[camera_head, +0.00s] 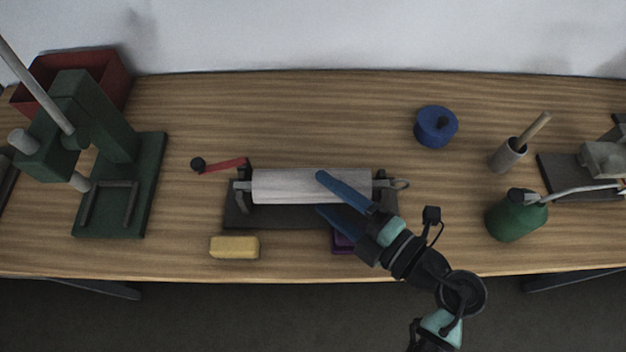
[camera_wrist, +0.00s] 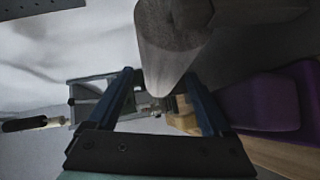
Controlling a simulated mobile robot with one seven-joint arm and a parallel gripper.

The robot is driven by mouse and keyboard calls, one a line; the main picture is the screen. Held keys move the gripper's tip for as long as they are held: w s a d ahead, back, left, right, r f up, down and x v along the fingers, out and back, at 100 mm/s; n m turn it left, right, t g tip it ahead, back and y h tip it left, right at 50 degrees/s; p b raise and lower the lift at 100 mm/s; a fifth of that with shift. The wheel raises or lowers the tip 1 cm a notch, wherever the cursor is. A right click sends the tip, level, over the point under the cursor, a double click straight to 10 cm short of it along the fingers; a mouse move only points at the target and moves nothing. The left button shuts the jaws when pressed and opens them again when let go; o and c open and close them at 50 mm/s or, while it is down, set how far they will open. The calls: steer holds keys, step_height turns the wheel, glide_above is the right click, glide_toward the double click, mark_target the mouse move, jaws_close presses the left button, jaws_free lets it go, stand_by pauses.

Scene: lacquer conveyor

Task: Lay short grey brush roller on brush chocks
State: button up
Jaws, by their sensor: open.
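A light grey roller (camera_head: 290,187) lies lengthwise between the left chock (camera_head: 242,192) and right chock (camera_head: 385,192) of a dark stand (camera_head: 275,216). Its ends line up with the chocks, but I cannot tell how deeply they seat. My gripper (camera_head: 320,192) is open, reaching in from the lower right. One blue finger overlaps the roller's right half from above in the picture; the other is at its front side. In the wrist view the roller (camera_wrist: 168,60) looms large near my open fingers (camera_wrist: 160,85); contact is unclear.
A red crank (camera_head: 225,165) sticks out left of the stand. A yellow block (camera_head: 234,247) and a partly hidden purple block (camera_head: 342,240) lie in front. A green press (camera_head: 120,190) stands left; a blue pot (camera_head: 436,127) and green can (camera_head: 515,218) are right. The back middle is clear.

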mark_target(310, 188)
steer(key=x, duration=0.4)
steer(key=shift+w+a+f, duration=0.1)
steer(key=shift+a+f, duration=0.25)
steer(key=shift+f, duration=0.1)
steer(key=shift+d, duration=0.1)
jaws_close()
